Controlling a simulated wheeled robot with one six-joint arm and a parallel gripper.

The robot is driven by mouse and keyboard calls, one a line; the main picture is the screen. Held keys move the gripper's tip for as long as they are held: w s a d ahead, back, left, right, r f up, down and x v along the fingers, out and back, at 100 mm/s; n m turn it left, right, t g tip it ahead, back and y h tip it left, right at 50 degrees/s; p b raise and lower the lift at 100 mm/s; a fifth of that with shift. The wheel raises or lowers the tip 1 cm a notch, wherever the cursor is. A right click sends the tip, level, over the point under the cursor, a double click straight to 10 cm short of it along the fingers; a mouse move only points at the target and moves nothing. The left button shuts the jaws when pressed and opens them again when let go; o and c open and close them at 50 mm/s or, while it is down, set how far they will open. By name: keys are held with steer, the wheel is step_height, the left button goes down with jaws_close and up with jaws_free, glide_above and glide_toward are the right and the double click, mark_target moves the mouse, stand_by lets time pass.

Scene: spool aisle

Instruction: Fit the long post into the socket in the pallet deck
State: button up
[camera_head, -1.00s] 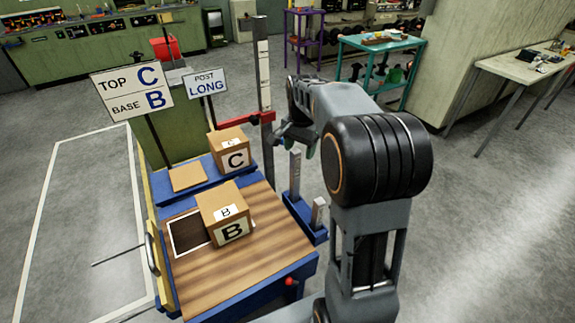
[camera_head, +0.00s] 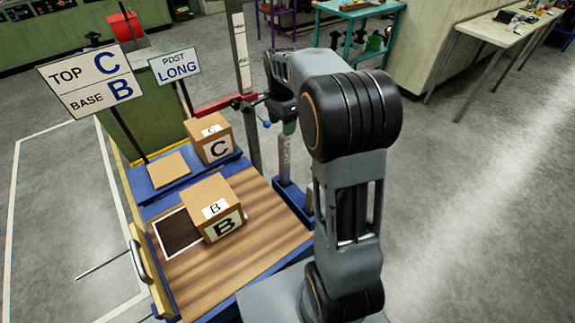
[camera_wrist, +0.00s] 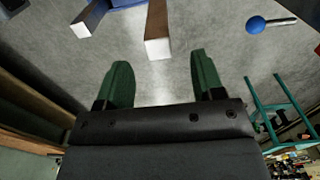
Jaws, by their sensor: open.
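The long post (camera_head: 286,154) stands upright in a blue holder (camera_head: 290,196); its top is hidden by my gripper (camera_head: 289,128). In the wrist view a post end (camera_wrist: 158,48) lies just beyond my gripper (camera_wrist: 160,68), lined up with the gap between the open green fingers, and not gripped. A second post end (camera_wrist: 82,30) is further left. The striped wooden pallet deck (camera_head: 250,250) has a dark white-edged patch (camera_head: 178,232); I cannot make out a socket for certain. Box B (camera_head: 210,207) sits on the deck beside the patch.
Box C (camera_head: 208,138) stands on a blue shelf (camera_head: 140,185) behind the deck. Signs read TOP C, BASE B (camera_head: 92,82) and POST LONG (camera_head: 175,65). A tall grey upright (camera_head: 241,50) with a red arm (camera_head: 222,104) stands near my gripper. Floor is open at right.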

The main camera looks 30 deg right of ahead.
mark_target(282, 143)
steer(key=shift+f+p, duration=0.4)
steer(key=shift+f, duration=3.75)
jaws_close()
